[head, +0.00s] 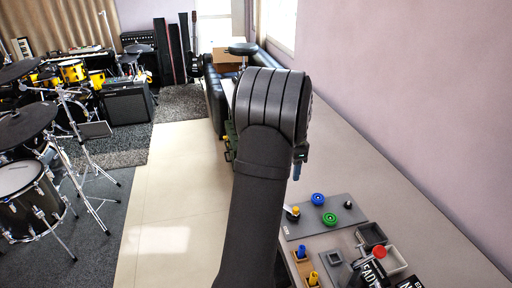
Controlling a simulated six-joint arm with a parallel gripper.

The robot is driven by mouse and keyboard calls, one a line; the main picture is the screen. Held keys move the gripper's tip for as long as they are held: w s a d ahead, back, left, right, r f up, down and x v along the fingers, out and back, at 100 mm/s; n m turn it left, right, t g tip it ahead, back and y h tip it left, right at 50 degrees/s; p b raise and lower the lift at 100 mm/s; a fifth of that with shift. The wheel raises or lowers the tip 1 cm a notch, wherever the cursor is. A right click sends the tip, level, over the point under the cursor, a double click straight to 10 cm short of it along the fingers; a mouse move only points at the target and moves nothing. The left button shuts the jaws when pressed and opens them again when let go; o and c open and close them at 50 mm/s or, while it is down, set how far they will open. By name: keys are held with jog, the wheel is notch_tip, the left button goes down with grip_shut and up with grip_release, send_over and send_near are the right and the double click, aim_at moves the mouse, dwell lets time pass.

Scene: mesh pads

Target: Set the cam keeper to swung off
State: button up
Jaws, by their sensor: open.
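I cannot make out the cam keeper for certain. A green fixture with small yellow-orange parts (230,142) shows partly at the left edge of my arm; the rest of it is hidden behind the arm. A small dark blue part (301,153) shows at the arm's right edge, and I cannot tell what it belongs to. My arm rises through the middle of the head view and hides the table behind it. My gripper's fingers are hidden behind the arm.
A grey panel (345,217) on the table bears a blue knob (318,199), a green knob (329,218) and a yellow-tipped lever (294,212). Small trays (393,262), pegs and a red-topped part (379,252) crowd the front. The table's right strip looks clear beside the wall.

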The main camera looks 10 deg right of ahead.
aim_at(296, 209)
jog(key=shift+s+d+n, duration=0.15)
jog(key=shift+s+n, duration=0.1)
jog(key=shift+n, duration=0.05)
jog(key=shift+c, duration=0.9)
jog(key=f+n, duration=0.1)
jog(key=f, duration=0.4)
jog(key=s+d+f+n, duration=0.1)
jog(key=f, duration=0.5)
jog(key=s+f+n, duration=0.1)
jog(key=f, duration=0.5)
jog(key=shift+s+d+f+n, duration=0.2)
jog(key=shift+d+n, duration=0.1)
grip_shut()
